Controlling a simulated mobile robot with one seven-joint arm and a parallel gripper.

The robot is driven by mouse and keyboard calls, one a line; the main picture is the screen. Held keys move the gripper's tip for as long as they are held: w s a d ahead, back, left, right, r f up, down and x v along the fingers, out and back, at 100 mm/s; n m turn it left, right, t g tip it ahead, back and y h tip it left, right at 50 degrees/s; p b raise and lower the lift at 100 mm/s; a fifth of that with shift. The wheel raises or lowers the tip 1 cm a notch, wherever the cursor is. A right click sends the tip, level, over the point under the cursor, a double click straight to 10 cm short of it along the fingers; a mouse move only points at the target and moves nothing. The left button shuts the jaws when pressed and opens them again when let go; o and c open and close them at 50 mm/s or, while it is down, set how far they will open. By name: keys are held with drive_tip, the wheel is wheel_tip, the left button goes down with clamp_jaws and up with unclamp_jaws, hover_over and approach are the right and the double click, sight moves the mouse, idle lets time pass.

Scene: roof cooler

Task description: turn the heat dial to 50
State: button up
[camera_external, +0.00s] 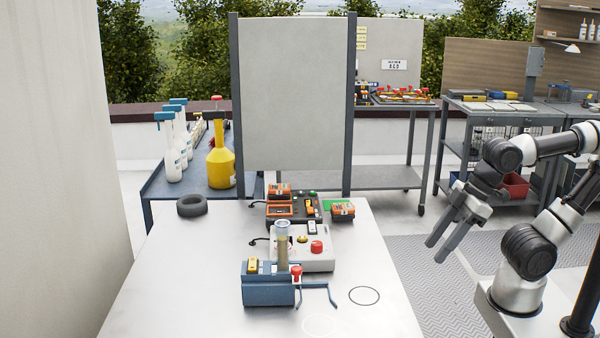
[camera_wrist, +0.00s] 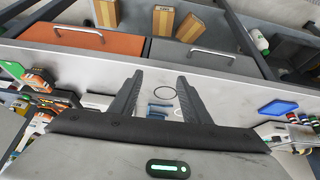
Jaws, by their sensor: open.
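A pale grey box-shaped device (camera_external: 312,264) stands near the middle of the white table, with a red mushroom button (camera_external: 317,246) and a small yellow part (camera_external: 303,239) on top. A heat dial and its numbers cannot be made out at this size. A blue device (camera_external: 268,291) with a clear upright tube (camera_external: 283,250) stands in front and hides part of the pale device. My gripper (camera_external: 437,241) is open and empty, right of the table and well apart from the devices. In the wrist view its two fingers (camera_wrist: 160,77) are spread with nothing between them.
Orange-and-black devices (camera_external: 305,205) stand behind the pale box. A black ring (camera_external: 192,205) lies at the table's back left. The table's front right (camera_external: 385,310) is clear apart from a circle outline (camera_external: 364,295). A tall grey panel (camera_external: 290,95) rises behind.

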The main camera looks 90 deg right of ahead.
drive_tip(key=w+d+r+n+g+p, duration=0.1)
drive_tip(key=w+d+r+n+p, duration=0.1)
drive_tip(key=w+r+n+p, duration=0.6)
wheel_tip(320, 180, up, 6)
drive_tip(key=n+g+p, duration=0.4)
drive_tip(key=n+p, duration=0.8)
drive_tip(key=p, duration=0.3)
hover_over(317, 242)
wheel_tip(317, 242, down, 17)
drive_tip(key=shift+r+b, duration=0.1)
drive_tip(key=shift+b, duration=0.4)
drive_tip(key=c, duration=1)
drive_tip(key=shift+c, duration=0.2)
